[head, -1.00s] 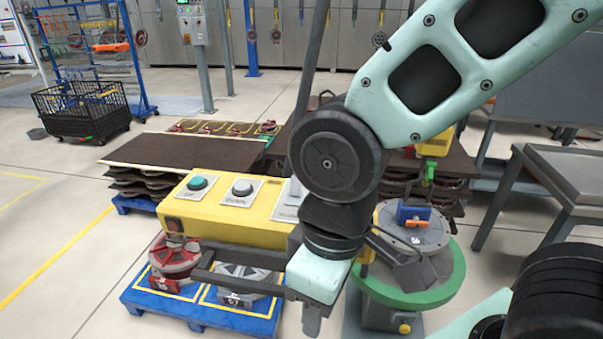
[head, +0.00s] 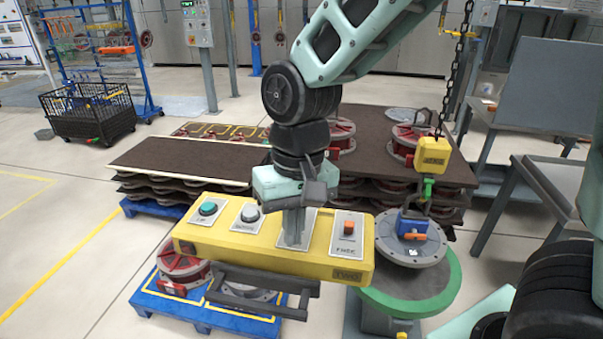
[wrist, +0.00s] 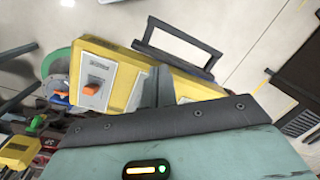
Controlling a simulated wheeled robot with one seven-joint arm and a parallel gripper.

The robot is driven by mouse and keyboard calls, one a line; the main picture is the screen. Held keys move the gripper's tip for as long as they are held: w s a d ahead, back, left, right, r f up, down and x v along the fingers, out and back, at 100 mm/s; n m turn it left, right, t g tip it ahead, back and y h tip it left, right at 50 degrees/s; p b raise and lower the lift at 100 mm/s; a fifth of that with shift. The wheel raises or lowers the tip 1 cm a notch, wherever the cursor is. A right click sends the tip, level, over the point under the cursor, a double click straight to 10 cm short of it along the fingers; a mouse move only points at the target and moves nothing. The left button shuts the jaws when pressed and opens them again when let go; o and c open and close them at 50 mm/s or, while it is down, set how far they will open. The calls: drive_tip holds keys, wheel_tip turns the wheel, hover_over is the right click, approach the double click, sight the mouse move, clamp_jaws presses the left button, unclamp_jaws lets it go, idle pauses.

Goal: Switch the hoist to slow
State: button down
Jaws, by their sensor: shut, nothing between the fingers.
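The yellow control box (head: 275,255) lies across the middle of the head view, and part of it shows in the wrist view (wrist: 195,85). The fingers (wrist: 160,88) hide what is on that plate. The small labels are too blurred to read surely.
The hoist's yellow block (head: 433,155) hangs on a chain at right, its green hook (head: 428,188) over a grey disc (head: 412,240) on a green-rimmed stand (head: 450,285). A blue pallet (head: 150,302) with discs lies below the box. Stacked brown boards (head: 190,160) stand behind.

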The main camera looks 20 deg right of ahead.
drive_tip(key=w+d+r+m+p, duration=0.3)
drive_tip(key=w, duration=0.3)
drive_tip(key=w+d+r+m+p, duration=0.2)
drive_tip(key=w+d+m+p, duration=0.1)
drive_tip(key=w, duration=0.3)
drive_tip(key=shift+w+d+r+m, duration=0.15)
drive_tip(key=shift+d+r+m, duration=0.35)
drive_tip(key=shift+m, duration=0.3)
drive_tip(key=shift+f, duration=0.1)
drive_tip(key=f+p, duration=0.1)
drive_tip(key=f, duration=0.2)
drive_tip(key=f+p, duration=0.1)
drive_tip(key=f, duration=0.2)
drive_tip(key=f+p, duration=0.1)
drive_tip(key=f, duration=0.3)
drive_tip(key=shift+s+a, duration=0.2)
drive_tip(key=shift+s, duration=0.15)
drive_tip(key=shift+w+h, duration=0.1)
drive_tip(key=shift+h, duration=0.2)
drive_tip(key=shift+a+r, duration=0.1)
